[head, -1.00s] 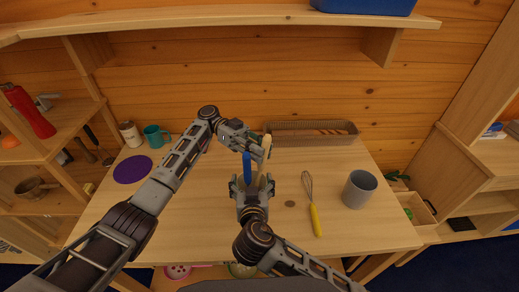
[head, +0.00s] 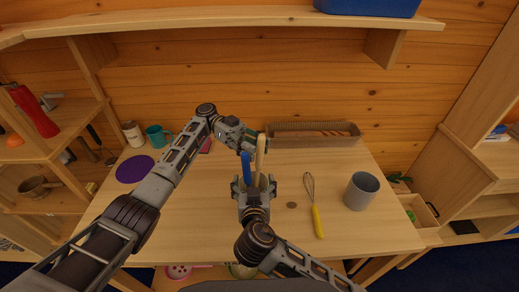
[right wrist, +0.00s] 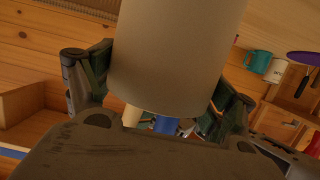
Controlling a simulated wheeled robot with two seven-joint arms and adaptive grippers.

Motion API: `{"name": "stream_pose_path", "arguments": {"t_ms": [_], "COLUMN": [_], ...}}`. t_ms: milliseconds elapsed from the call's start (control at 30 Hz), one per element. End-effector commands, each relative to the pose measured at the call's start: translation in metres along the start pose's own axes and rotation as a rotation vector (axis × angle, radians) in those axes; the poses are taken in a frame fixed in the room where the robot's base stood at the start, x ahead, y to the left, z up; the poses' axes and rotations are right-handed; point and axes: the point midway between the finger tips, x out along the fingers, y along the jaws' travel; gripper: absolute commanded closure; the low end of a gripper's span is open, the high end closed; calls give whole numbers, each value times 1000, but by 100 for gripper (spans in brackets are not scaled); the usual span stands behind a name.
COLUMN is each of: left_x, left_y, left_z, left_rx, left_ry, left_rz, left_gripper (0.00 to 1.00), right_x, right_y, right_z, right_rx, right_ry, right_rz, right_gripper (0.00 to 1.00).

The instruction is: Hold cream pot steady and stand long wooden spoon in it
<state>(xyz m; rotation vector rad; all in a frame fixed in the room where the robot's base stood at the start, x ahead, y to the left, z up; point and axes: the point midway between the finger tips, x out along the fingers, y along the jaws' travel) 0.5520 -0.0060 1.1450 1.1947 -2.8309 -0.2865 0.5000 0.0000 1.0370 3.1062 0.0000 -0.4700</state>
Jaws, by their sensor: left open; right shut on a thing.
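The cream pot (right wrist: 180,60) fills the middle of the right wrist view, between the fingers of my right gripper (head: 254,186), which is shut on it. In the head view the pot is mostly hidden by that gripper. The long wooden spoon (head: 261,152) stands nearly upright in the pot, pale end up. A blue-handled utensil (head: 248,168) stands in it to the spoon's left; both also show past the pot's rim in the right wrist view. My left gripper (head: 250,143) is open beside the spoon's upper part; I cannot tell whether it touches.
A whisk with a yellow handle (head: 317,220), a small brown disc (head: 291,205) and a grey mug (head: 361,191) are on the right. A wicker tray (head: 300,141) lies at the back. A purple mat (head: 135,169), teal mug (head: 157,136) and white container (head: 132,134) are at the left.

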Motion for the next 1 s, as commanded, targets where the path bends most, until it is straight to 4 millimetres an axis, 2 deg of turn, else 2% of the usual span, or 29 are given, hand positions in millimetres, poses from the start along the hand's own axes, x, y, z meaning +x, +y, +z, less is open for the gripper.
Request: {"name": "stream_pose_path", "arguments": {"t_ms": [300,1000], "left_x": [-25,-48], "left_y": [0,0], "left_z": [0,0], "left_rx": [-1,0], "left_ry": [-2,-1], "left_rz": [0,-1], "left_gripper": [55,55], "right_x": [0,0], "right_y": [0,0], "right_z": [0,0], "right_rx": [0,0], "right_ry": [0,0], "right_rz": [0,0], "right_gripper": [45,45]}}
